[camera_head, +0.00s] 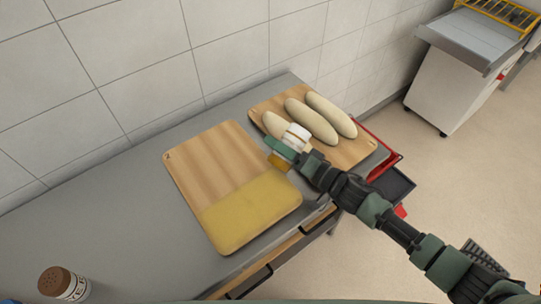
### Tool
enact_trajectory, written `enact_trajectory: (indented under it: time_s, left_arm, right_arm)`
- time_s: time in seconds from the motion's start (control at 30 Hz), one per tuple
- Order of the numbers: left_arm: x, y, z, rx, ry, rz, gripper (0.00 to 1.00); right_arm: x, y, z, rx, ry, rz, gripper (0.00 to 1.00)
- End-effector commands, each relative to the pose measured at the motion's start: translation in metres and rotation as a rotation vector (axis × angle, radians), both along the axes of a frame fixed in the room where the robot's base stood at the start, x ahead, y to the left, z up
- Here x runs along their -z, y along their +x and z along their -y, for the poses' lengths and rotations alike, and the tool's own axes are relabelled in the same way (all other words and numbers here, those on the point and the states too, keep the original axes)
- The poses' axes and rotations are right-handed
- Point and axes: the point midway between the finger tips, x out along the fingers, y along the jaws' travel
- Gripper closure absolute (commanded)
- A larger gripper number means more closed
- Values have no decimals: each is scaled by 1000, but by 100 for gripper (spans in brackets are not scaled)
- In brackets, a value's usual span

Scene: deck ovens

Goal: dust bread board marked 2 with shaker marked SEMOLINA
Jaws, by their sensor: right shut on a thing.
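A wooden bread board (207,165) lies on the grey counter in the middle. A small mark shows at its upper left corner, too small to read surely. Its nearer part is covered with an even yellow layer (248,212); its farther part is bare wood. My right gripper (284,153) is shut on a white shaker (297,134) with a yellow end (279,161) pointing downward. The shaker is tilted, at the board's right edge in the picture; its height above the board and its label cannot be told. My left gripper is not in view.
A second board (351,151) with 3 pale loaves (311,121) lies to the right, partly behind my right gripper. Another shaker with a brown top (55,280) stands at the lower left. A tiled wall backs the counter (110,215). A red-edged cart stands at the counter's right end.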

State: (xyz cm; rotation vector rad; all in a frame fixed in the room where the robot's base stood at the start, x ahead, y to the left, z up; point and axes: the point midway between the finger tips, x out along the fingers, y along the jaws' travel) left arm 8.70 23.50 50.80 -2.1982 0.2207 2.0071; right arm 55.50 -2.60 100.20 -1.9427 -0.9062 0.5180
Motion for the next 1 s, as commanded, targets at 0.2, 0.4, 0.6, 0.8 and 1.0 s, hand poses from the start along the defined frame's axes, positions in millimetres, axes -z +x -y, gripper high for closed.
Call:
enact_trajectory:
  time_s: [0.2,0.4,0.6,0.8,1.0]
  left_arm:
    - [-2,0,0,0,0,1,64]
    - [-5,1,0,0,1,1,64]
    - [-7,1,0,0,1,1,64]
    - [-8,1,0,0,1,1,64]
    - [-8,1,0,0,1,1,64]
  right_arm:
    - [-2,3,-13,-2,4,-1,96]
    - [-2,0,-35,-1,4,0,96]
    - [-1,-4,-57,-1,3,0,96]
    - [-2,-7,-79,-1,4,0,96]
    - [-1,-11,-101,-1,4,0,96]
